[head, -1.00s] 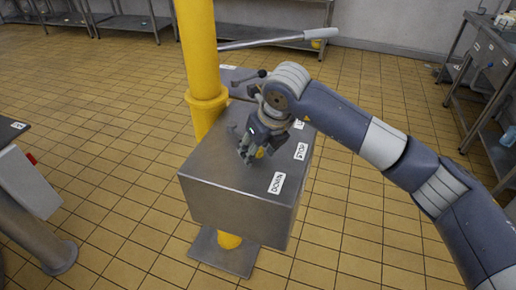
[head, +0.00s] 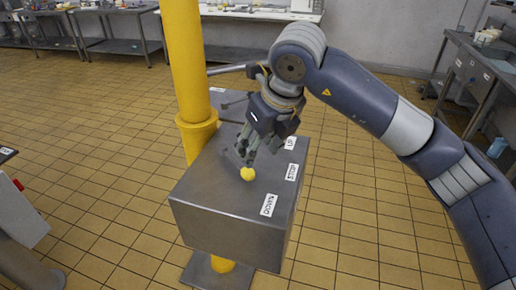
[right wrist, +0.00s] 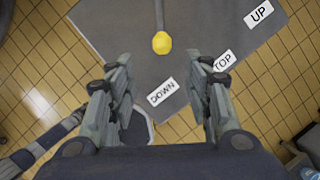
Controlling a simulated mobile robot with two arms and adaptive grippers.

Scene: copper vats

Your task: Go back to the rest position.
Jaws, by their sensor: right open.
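My right gripper (head: 246,156) is open and empty, above the metal control box (head: 218,220). Its two fingers spread apart in the right wrist view (right wrist: 158,62). A yellow knob (head: 247,174) shows over the box top, just below the fingertips in the head view. In the right wrist view the knob (right wrist: 162,42) sits at the end of a grey rod, beyond and apart from the fingertips. The labels DOWN (head: 268,205), STOP (head: 292,172) and UP (head: 290,143) run along the box's right edge. My left gripper is not in view.
A yellow post (head: 187,70) rises behind the box on the left. A metal table (head: 478,75) stands at the right, and a worktable (head: 255,14) lines the back wall. A machine with a red button (head: 18,185) is at the left edge. Tiled floor (head: 350,225) is open on the right.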

